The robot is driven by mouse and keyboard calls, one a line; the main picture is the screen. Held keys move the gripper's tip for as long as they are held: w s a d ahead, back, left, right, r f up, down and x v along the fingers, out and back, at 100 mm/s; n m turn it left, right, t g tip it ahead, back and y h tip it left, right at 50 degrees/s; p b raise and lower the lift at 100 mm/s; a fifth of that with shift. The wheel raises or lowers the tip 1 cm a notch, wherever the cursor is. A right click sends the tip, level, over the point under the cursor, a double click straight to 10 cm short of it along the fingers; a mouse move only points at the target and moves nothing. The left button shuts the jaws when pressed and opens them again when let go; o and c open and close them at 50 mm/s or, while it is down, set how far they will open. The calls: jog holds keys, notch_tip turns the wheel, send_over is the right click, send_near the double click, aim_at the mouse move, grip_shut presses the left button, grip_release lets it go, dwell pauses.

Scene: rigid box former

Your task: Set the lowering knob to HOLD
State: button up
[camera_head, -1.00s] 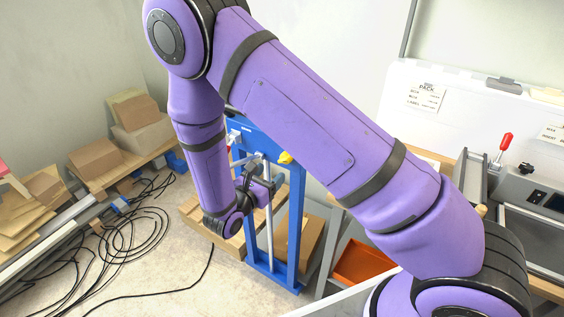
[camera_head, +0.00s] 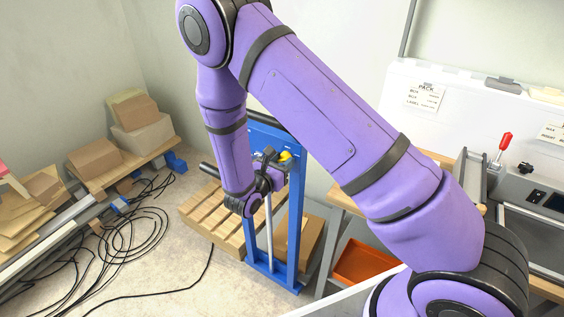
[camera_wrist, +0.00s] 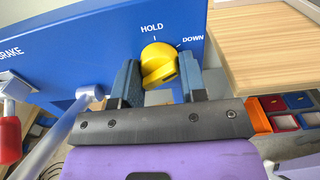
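The yellow lowering knob (camera_wrist: 159,64) sits on the blue panel (camera_wrist: 95,52) in the wrist view, below the word HOLD and left of the word DOWN. Its raised grip faces me; I cannot tell exactly which mark it points to. My gripper (camera_wrist: 158,78) is open, with one dark blue finger on each side of the knob. The fingertips reach about the knob's level; contact is not clear. In the head view the knob (camera_head: 286,156) is a small yellow spot on the blue frame (camera_head: 296,215), close beside my gripper (camera_head: 272,165).
A grey lever (camera_wrist: 68,118) and a red handle (camera_wrist: 9,132) near the BRAKE label lie left of my gripper in the wrist view. A wooden tabletop (camera_wrist: 265,45) is close on the right. In the head view, black cables (camera_head: 125,230) lie on the floor and a pallet (camera_head: 210,212) stands behind.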

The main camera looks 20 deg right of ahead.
jog(key=shift+c, duration=1)
jog(key=shift+n, duration=0.3)
jog(key=n, duration=0.8)
jog(key=shift+s+n, duration=0.1)
jog(key=shift+n, duration=1.5)
